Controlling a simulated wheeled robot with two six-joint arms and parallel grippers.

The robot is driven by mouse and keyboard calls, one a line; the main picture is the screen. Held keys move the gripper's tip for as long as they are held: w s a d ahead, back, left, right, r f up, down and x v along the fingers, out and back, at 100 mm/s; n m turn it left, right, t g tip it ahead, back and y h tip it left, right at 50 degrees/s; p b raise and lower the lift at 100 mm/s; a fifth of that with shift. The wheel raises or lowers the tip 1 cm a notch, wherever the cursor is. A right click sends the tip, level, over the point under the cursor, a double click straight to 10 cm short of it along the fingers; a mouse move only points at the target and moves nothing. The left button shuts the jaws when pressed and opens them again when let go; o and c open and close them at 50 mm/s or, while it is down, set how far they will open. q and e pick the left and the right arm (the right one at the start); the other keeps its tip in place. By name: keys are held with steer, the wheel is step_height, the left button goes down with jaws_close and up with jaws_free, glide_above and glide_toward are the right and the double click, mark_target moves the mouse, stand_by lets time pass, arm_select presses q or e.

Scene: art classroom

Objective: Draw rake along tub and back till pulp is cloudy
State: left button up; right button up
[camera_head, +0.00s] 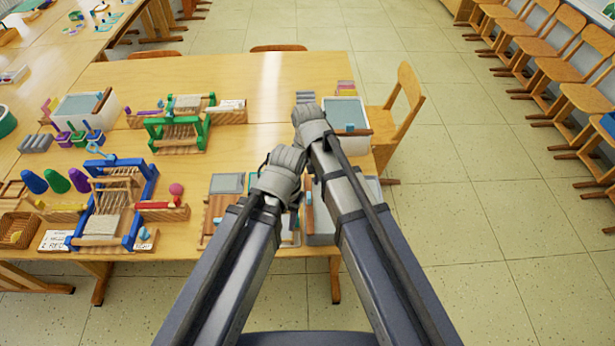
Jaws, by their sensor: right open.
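A grey tub (320,239) stands at the table's near right edge, mostly hidden under my arms. A narrow wooden piece (309,219) with a teal part shows between my arms at this tub; I cannot tell whether it is the rake. My left gripper (278,178) is above the table beside my right arm. Its fingers are hidden, so I cannot tell whether it is open or holds anything.
Another tub (347,111) with a wooden bar at its front stands at the right table edge, near a wooden chair (399,110). A green loom (180,133) and a blue loom (113,205) stand to the left.

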mark_target(309, 195)
steer(key=shift+d, duration=0.25)
step_height(309, 195, down, 8)
steer(key=b, duration=0.8)
steer(key=shift+r, duration=0.1)
steer(key=shift+c, duration=0.2)
jaws_close()
stand_by(1.1)
